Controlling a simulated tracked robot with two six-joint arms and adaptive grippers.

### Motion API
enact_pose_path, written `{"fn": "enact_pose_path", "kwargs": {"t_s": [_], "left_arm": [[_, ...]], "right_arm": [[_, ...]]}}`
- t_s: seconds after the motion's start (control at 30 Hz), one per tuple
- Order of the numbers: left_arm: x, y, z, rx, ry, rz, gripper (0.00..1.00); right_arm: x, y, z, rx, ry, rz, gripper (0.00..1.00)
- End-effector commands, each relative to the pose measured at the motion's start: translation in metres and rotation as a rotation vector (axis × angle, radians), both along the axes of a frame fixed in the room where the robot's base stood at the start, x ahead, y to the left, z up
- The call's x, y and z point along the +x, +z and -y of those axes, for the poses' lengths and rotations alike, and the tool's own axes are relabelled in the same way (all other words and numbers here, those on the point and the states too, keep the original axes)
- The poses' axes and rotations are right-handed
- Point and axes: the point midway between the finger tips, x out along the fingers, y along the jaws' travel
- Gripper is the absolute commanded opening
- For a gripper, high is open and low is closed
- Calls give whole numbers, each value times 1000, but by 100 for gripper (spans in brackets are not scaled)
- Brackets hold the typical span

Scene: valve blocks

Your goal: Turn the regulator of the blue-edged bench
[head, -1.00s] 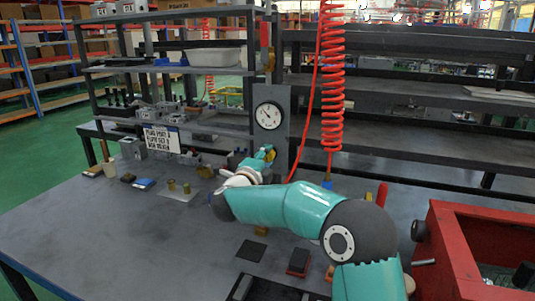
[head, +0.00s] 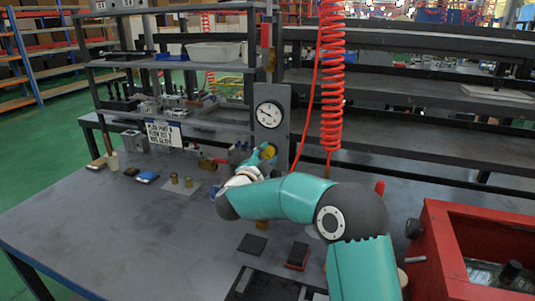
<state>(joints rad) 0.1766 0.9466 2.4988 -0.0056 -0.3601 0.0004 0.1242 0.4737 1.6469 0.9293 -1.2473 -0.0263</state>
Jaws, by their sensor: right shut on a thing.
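The blue-edged bench (head: 120,222) fills the lower left of the head view. On it stands a grey upright panel (head: 285,110) with a round white gauge (head: 269,114). Below the gauge is the yellow regulator knob (head: 269,152). My right gripper (head: 263,156) reaches in from the lower right and is shut on the knob, whose far side the fingers partly hide. My left gripper is not in view.
A red coiled hose (head: 332,80) hangs right of the panel. A red box (head: 440,255) stands at the right. Brass fittings (head: 189,181), a sign (head: 164,133) and a dark square pad (head: 252,245) are on the bench. The bench's left front is clear.

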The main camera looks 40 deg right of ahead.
Motion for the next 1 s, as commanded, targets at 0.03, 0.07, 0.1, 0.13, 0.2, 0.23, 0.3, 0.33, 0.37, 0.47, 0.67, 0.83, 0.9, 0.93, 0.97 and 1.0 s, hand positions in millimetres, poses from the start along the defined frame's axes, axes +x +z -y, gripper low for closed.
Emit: {"fn": "enact_pose_path", "kwargs": {"t_s": [0.03, 0.07, 0.1, 0.13, 0.2, 0.23, 0.3, 0.33, 0.37, 0.47, 0.67, 0.83, 0.9, 0.93, 0.97, 1.0], "left_arm": [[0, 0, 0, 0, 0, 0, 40], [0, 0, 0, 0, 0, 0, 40], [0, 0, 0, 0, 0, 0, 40], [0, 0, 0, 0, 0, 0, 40], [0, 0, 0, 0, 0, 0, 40], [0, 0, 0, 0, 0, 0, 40], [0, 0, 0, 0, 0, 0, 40], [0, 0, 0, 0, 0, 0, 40], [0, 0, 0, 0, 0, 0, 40], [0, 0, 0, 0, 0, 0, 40], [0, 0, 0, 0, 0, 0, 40], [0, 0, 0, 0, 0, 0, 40], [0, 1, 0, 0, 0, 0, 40], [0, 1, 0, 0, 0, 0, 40], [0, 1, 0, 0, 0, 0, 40], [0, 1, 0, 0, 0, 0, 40]], "right_arm": [[4, -7, -6, 6, 17, -17, 3], [4, -7, -6, 7, 17, -18, 3], [4, -8, -6, 6, 17, -19, 3], [4, -8, -5, 5, 16, -20, 3], [4, -8, -5, 6, 16, -19, 3], [4, -8, -5, 6, 16, -19, 3], [3, -8, -5, 6, 16, -19, 3], [3, -8, -5, 6, 15, -19, 3], [3, -8, -5, 6, 15, -19, 3], [3, -7, -5, 6, 14, -18, 51], [1, -4, -2, 3, 8, -12, 63], [0, -3, -1, 2, 4, -9, 63], [0, -3, -3, 2, 5, -9, 63], [-1, -3, -5, 2, 6, -9, 63], [-2, -2, -7, 1, 5, -8, 63], [-4, -2, -11, 1, 5, -8, 63]]}}
